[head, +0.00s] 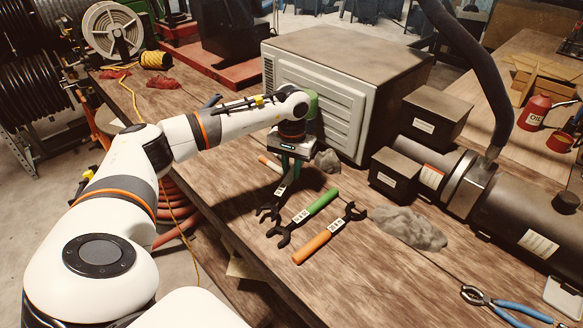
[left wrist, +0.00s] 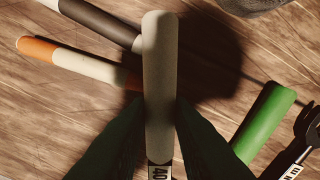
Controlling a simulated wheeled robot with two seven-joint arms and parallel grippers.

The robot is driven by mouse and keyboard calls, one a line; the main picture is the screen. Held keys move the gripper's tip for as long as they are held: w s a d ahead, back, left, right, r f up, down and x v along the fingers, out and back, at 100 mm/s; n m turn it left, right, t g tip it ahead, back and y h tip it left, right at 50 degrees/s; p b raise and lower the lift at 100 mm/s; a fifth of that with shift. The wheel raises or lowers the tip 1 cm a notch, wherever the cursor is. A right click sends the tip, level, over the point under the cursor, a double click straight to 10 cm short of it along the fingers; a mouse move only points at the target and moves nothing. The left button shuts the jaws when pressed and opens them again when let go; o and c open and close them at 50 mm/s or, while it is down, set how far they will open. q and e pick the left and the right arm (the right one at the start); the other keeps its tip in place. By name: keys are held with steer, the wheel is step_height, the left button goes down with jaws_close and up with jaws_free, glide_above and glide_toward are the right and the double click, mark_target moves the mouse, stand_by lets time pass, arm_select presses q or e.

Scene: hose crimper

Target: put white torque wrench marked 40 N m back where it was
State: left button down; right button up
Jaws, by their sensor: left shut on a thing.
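The white torque wrench marked 40 (left wrist: 160,75) is between the fingers of my left gripper (left wrist: 160,125), its pale handle running up the left wrist view and its label at the bottom edge. In the head view my left gripper (head: 290,172) points down over the bench, shut on this handle. The wrench's label and dark open jaw (head: 269,212) show below the gripper, towards the lower left; most of the handle is hidden. A shadow lies beside the handle, but I cannot tell how high the wrench is. My right gripper is not in view.
A green-handled wrench (head: 319,203) and an orange-handled wrench (head: 316,246) lie close by on the wooden bench (head: 225,200). An orange-tipped handle (left wrist: 60,55) and a dark handle (left wrist: 100,22) lie beneath. A grey lump (head: 408,228) and a ribbed cabinet (head: 320,85) stand near.

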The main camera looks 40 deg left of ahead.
arm_select(q)
steer(key=shift+f, duration=0.35)
steer(key=c, duration=1.7)
jaws_free()
steer(key=shift+f+b, duration=0.1)
steer(key=shift+b, duration=0.2)
steer(key=o, duration=0.4)
